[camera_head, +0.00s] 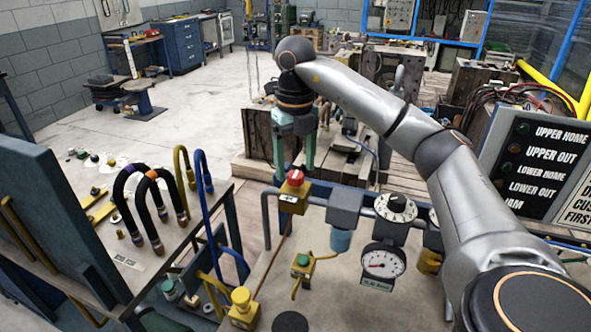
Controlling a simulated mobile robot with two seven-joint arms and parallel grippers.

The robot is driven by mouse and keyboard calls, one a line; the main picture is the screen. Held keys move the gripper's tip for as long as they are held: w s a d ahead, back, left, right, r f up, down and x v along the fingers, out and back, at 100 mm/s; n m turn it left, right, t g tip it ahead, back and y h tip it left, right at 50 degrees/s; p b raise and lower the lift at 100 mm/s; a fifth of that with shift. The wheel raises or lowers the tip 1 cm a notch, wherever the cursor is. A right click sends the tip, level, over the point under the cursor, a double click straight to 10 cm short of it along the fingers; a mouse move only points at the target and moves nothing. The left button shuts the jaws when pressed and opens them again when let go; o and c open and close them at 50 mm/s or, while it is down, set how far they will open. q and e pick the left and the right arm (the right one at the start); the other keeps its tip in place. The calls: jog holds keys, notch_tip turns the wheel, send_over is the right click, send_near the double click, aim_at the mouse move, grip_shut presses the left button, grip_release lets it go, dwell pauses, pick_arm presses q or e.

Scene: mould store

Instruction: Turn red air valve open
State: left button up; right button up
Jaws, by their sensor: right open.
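The red air valve (296,177) is a red knob on a yellow block, set on the grey pipe near the middle of the view. My right gripper (294,163) is open, pointing down with its green fingers apart. Its fingertips are close to the red knob, one on either side of it in the picture. I cannot tell whether they touch it. My right arm comes in from the lower right and arches over the panel. My left gripper is not in view.
Right of the valve, the pipe carries a blue-bowled filter (341,238), a dial knob (396,207) and a pressure gauge (384,262). Lower left are a green button (303,260) and a yellow fitting (242,305). A table with curved hoses (150,205) stands left.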

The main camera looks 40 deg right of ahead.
jog(key=shift+f, duration=0.95)
grip_shut()
